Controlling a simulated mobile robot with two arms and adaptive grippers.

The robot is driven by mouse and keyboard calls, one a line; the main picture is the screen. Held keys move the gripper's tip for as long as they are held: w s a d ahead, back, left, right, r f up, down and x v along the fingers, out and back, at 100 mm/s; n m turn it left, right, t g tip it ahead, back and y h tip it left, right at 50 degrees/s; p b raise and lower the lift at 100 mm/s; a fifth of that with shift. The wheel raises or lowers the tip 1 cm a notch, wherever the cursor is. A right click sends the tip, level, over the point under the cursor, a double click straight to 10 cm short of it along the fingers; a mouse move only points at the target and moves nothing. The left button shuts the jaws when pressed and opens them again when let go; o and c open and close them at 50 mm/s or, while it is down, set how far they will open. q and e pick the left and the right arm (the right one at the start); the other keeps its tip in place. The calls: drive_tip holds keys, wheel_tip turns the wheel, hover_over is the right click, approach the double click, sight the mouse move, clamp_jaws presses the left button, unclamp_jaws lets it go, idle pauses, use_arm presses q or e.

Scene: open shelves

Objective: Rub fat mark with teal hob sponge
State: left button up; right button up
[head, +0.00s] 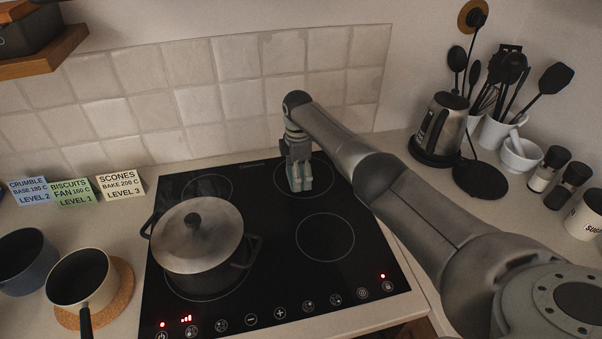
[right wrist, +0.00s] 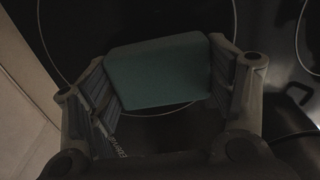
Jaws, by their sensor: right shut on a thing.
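The teal hob sponge (right wrist: 160,72) is between the fingers of my right gripper (right wrist: 165,88) in the right wrist view. In the head view my right gripper (head: 299,183) points down at the far right ring of the black hob (head: 270,265), low over the glass. I cannot tell whether the sponge touches the glass. No fat mark can be made out on the hob; the gripper and sponge cover part of the far right ring. My left gripper is not in view.
A lidded pot (head: 197,237) stands on the hob's left side, and its handle juts toward the middle. The near right ring (head: 325,237) is clear. A kettle (head: 440,127) and utensils stand to the right. Recipe cards and two pans (head: 82,277) are at left. A tiled wall (head: 225,95) rises behind.

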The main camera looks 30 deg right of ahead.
wheel_tip(320, 180, up, 6)
drive_tip(key=p, duration=0.5)
drive_tip(key=shift+p, duration=0.3)
wheel_tip(320, 180, up, 3)
drive_tip(key=p, duration=0.3)
idle(0.4)
